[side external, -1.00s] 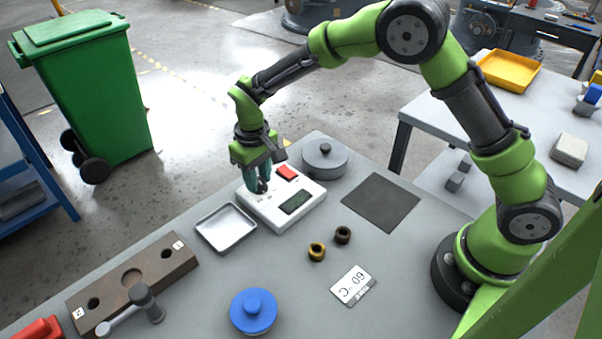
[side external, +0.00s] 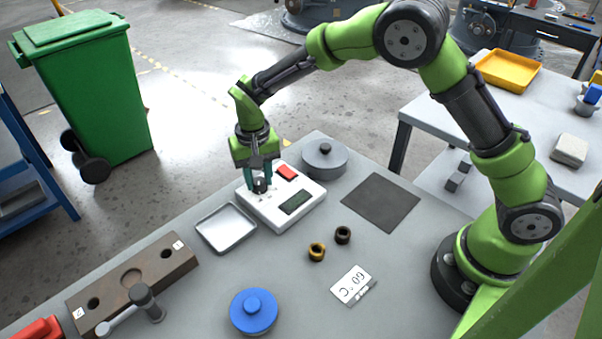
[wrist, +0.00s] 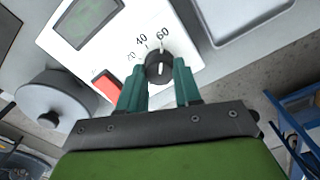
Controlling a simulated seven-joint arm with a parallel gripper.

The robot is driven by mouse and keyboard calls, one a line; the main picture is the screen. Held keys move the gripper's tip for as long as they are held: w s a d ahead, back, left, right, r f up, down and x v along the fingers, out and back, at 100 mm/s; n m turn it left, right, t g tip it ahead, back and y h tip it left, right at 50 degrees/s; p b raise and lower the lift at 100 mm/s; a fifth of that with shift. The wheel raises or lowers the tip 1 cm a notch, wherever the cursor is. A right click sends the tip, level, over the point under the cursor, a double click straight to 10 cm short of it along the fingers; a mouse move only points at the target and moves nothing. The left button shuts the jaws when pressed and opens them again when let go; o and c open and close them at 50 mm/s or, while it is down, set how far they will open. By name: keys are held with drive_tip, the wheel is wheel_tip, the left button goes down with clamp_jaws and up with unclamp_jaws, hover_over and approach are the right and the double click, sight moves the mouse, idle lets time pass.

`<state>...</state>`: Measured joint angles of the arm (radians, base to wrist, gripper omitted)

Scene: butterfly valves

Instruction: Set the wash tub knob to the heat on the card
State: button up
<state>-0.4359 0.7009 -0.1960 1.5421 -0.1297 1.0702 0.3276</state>
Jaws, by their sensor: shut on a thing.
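The wash tub unit is a white box (side external: 262,214) with a red button, a dark display and a black knob (wrist: 160,67). The numbers 20, 40 and 60 stand around the knob in the wrist view. A white line on the knob points roughly up in that view, toward the side of the 60; the exact setting is hard to tell. My gripper (side external: 259,187) points down over the box; its teal fingers in the wrist view (wrist: 160,80) are shut on the knob, one on each side. The white card (side external: 352,285) on the bench reads 60 °C.
A grey lidded pot (side external: 324,160) stands close behind the box and a metal tray (side external: 226,229) close to its left.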

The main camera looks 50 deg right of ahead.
sight(259, 180)
drive_tip(key=shift+r, duration=0.1)
drive_tip(key=o, duration=1)
drive_tip(key=shift+o, duration=0.2)
wheel_tip(259, 180, up, 17)
